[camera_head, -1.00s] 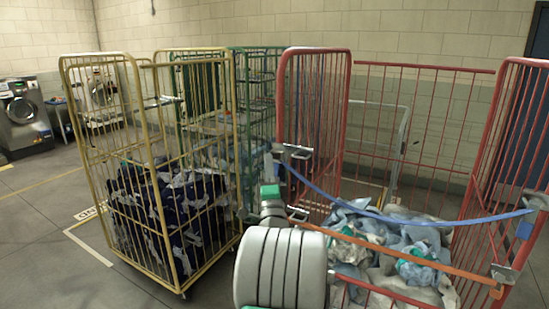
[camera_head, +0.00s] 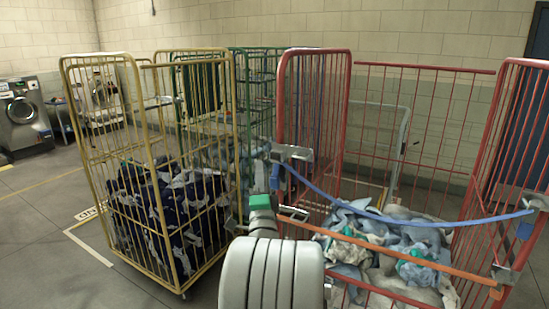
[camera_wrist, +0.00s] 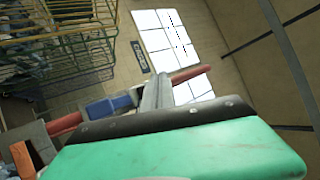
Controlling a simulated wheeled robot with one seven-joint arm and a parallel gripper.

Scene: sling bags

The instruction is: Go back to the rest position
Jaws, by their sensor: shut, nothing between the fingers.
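My gripper (camera_wrist: 157,92) shows in the wrist view as a narrow grey pair of fingers beyond its green body, shut and empty. In the head view, my arm's ribbed grey part and green joint stand in front of the left side of the red cage (camera_head: 313,52); the fingers are hard to make out there. A blue strap (camera_head: 400,213) and an orange strap (camera_head: 400,257) run across the red cage's open front, reaching brackets on its right side. In the wrist view, a red bar and a blue piece lie close around the fingers; contact cannot be told.
The red cage holds pale blue and white laundry (camera_head: 390,240). A yellow cage (camera_head: 150,255) with dark blue and white cloth (camera_head: 185,215) stands just left of my arm. Green cages (camera_head: 262,60) are behind. Open floor (camera_head: 50,200) lies at the left.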

